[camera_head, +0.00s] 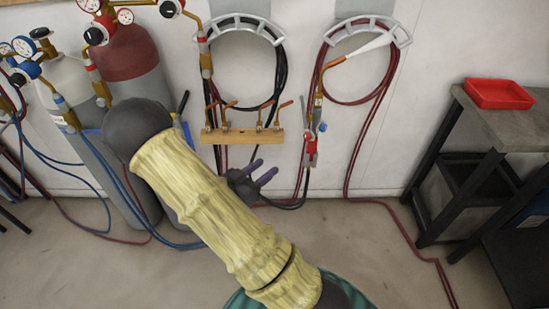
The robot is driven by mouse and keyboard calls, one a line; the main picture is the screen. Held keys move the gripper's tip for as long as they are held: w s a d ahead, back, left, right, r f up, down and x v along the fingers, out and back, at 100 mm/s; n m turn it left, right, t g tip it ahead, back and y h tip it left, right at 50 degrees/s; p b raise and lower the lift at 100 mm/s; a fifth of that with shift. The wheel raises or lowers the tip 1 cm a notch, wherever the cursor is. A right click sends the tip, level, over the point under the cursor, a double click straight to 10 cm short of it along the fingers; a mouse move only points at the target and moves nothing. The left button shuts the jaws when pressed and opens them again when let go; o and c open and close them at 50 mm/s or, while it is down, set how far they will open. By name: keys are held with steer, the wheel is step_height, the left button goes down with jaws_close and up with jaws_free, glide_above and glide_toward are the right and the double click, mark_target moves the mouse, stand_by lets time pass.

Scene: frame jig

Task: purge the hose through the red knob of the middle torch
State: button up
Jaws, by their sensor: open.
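A brass torch (318,103) hangs upright at the right wall hanger, with a red knob (311,145) and a small blue knob (323,127) low on it. A pale white cone (370,47) extends up and right from its orange neck. Another brass torch part (205,62) hangs at the left hanger. I cannot tell for sure which torch is the middle one. My gripper (266,168) is open and empty, with purple fingers, below the wooden rack and left of and lower than the red knob. It appears apart from the knob.
A wooden rack (270,138) with several copper tips is on the wall above my gripper. Gas cylinders (130,68) with gauges stand at left. Red and black hoses (380,100) hang in loops and trail on the floor. A dark bench (510,125) with a red tray (498,93) stands right.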

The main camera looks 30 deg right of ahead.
mark_target(305, 137)
steer(key=shift+s+a+m+p, duration=0.2)
steer(key=shift+m+p, duration=0.35)
steer(key=shift+m, duration=0.65)
steer(key=shift+w, duration=0.1)
steer(key=p+x, duration=0.1)
steer(key=x, duration=1.5)
steer(key=shift+d+r+p, duration=0.15)
steer(key=shift+d+p, duration=0.1)
steer(key=shift+p, duration=0.15)
steer(key=shift+w+d, duration=0.15)
steer(key=shift+d, duration=0.25)
steer(key=shift+c, duration=0.3)
